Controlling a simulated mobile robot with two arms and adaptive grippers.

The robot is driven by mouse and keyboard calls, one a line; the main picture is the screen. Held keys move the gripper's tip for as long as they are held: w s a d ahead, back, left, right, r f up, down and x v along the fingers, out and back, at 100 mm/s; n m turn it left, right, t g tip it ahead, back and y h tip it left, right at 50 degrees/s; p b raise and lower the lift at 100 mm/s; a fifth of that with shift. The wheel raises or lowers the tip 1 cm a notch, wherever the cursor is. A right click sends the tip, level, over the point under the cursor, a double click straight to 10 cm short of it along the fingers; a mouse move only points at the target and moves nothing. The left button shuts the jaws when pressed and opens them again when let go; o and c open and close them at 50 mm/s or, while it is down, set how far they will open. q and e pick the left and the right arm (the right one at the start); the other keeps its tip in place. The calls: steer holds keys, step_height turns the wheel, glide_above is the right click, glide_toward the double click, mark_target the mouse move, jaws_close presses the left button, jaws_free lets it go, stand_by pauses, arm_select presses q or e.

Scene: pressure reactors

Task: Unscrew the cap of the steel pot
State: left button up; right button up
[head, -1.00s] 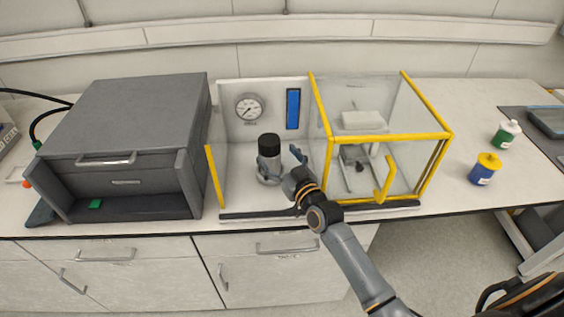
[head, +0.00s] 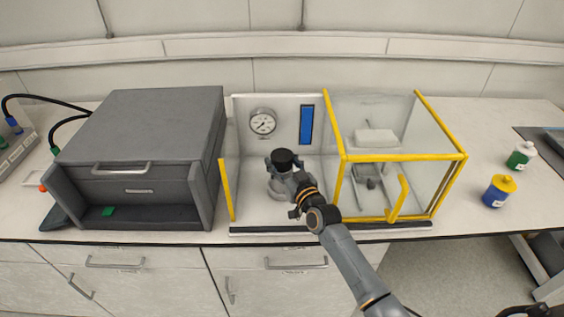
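The steel pot stands upright in the left bay of the yellow-framed enclosure, and its black cap (head: 284,156) is on top. My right gripper (head: 285,167) is at the pot, with a finger on each side just under or beside the cap. It hides most of the pot's body. I cannot tell whether the fingers touch the cap or pot, or are a little apart from it. The pale round base (head: 276,192) shows below the gripper.
A pressure gauge (head: 263,122) and a blue panel (head: 306,124) are on the bay's back wall. The yellow-framed glass box (head: 408,158) is close right of my arm. A grey cabinet (head: 150,130) stands left. Two bottles, green (head: 521,155) and blue (head: 498,191), stand far right.

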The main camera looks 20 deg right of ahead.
steer(key=c, duration=0.3)
steer(key=o, duration=1)
steer(key=shift+c, duration=0.2)
steer(key=c, duration=1.1)
steer(key=o, duration=1.7)
